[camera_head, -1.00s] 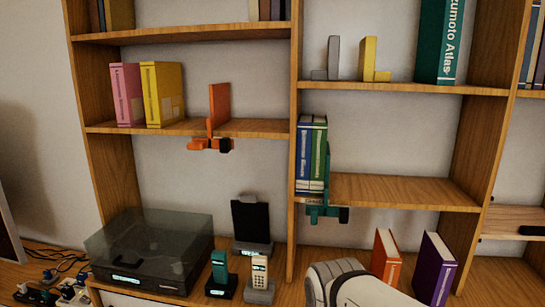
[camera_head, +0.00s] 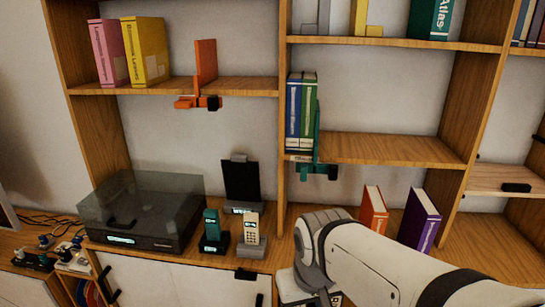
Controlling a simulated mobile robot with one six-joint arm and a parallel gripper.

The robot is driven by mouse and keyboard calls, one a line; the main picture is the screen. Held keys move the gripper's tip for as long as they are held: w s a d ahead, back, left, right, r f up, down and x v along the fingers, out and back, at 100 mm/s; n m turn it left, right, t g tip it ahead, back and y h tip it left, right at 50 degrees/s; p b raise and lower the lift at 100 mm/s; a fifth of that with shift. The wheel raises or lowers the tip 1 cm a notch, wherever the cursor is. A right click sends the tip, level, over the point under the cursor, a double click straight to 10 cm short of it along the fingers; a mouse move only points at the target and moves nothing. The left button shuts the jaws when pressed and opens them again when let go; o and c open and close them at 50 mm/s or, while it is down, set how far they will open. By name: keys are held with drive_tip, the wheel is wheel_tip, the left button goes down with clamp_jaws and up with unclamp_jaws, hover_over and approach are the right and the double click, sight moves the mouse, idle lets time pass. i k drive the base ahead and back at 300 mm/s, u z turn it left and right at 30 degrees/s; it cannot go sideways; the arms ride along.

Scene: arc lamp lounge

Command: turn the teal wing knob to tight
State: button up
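The clamp's upright teal plate (camera_head: 317,138) stands against the right side of the blue and green books. Which way the knob's wings are turned is too small to tell. My white arm reaches in from the lower right, well below the knob. My gripper is not clearly seen; the arm's rounded joint shows near the bottom middle.
An orange clamp (camera_head: 198,103) hangs on the upper left shelf. Below stand a turntable (camera_head: 140,212), two phones (camera_head: 252,229) and a dark tablet on a stand (camera_head: 240,181). Orange (camera_head: 373,211) and purple (camera_head: 419,220) books lean behind my arm. The space just below the knob looks free.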

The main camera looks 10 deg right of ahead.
sight(304, 171)
drive_tip(key=z, duration=1.95)
drive_tip(key=k, duration=0.7)
drive_tip(key=u, duration=0.7)
